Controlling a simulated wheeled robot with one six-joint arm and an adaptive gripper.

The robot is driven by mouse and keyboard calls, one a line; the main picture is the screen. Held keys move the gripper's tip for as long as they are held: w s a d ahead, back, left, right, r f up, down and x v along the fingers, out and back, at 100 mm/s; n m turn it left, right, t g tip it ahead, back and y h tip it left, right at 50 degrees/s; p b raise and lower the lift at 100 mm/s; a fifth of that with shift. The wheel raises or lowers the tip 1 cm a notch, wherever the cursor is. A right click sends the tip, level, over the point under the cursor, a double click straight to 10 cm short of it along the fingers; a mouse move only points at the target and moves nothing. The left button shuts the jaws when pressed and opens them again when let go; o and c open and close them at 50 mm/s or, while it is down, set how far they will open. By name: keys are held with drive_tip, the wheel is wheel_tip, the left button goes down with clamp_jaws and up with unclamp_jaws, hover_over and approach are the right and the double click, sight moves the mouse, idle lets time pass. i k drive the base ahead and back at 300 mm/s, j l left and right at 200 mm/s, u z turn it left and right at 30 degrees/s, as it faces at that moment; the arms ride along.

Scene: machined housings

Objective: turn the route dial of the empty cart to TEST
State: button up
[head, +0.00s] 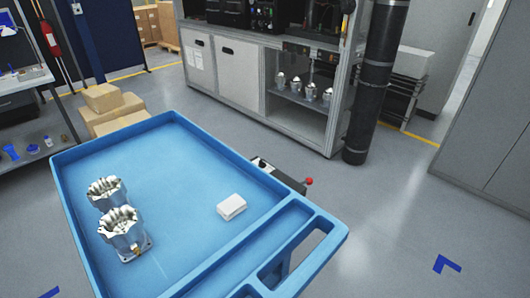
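A blue cart (185,140) with a raised rim and a handle slot fills the lower middle of the head view. It is not empty: two silver machined housings (105,192) stand upright at its left, one in front of the other. A small white block (231,207) lies near its right side. No other cart and no dial marked TEST can be made out. A dark device with a red knob (309,181) shows just beyond the cart's right rim, partly hidden by it; I cannot tell what it is. My gripper is not in view.
A grey cabinet (227,72) stands at the back, with several housings on its open shelf (300,103). A black column (374,90) stands at its right. Cardboard boxes (104,99) and a workbench (25,83) are at the left. Grey floor (420,210) is clear at the right.

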sight(262, 164)
drive_tip(key=i+l+u, duration=0.1)
drive_tip(key=i+l, duration=0.35)
drive_tip(key=l, duration=0.15)
drive_tip(key=i+l+u, duration=0.15)
drive_tip(key=l, duration=0.2)
drive_tip(key=i+l, duration=0.25)
drive_tip(key=i+l+u, duration=0.15)
drive_tip(key=l, duration=0.25)
drive_tip(key=i+l+u, duration=0.1)
drive_tip(key=l, duration=0.25)
drive_tip(key=i+l, duration=0.8)
drive_tip(key=l, duration=0.15)
drive_tip(key=u, duration=0.05)
